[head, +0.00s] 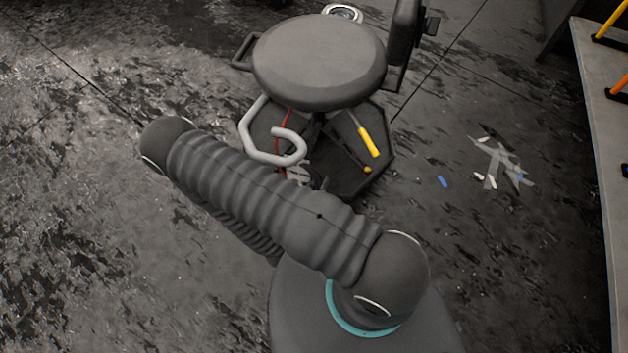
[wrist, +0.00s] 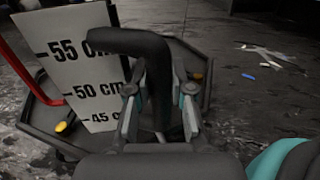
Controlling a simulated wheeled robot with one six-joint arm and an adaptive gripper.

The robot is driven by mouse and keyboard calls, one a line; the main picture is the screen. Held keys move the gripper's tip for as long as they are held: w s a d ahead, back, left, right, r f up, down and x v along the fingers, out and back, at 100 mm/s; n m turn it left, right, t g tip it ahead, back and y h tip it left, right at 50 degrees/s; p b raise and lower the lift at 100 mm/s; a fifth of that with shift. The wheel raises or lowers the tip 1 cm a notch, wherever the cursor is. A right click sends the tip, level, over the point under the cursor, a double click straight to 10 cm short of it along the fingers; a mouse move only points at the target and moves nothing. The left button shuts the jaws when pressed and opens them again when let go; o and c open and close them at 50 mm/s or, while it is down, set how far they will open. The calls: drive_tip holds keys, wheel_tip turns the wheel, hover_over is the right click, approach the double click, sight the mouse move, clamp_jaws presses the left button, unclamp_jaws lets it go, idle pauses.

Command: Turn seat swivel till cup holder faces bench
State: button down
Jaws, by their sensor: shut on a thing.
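The round dark seat (head: 318,60) of a swivel stool stands beyond my arm in the head view. A ring-shaped cup holder (head: 343,12) shows at the seat's far edge, facing away from me. The grey bench (head: 605,130) is at the right edge, so the cup holder does not face it. In the wrist view my gripper (wrist: 158,92) is shut on a dark bent bar (wrist: 125,41), which rises between the fingers and bends left. Which part of the stool the bar belongs to is unclear. My arm hides the gripper in the head view.
A panel (wrist: 88,65) with centimetre marks stands left of the gripper. A backrest (head: 402,35) rises at the seat's right. Tape scraps (head: 497,165) lie on open floor before the bench.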

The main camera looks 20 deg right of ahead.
drive_tip(key=shift+d, duration=0.15)
drive_tip(key=c, duration=1)
unclamp_jaws()
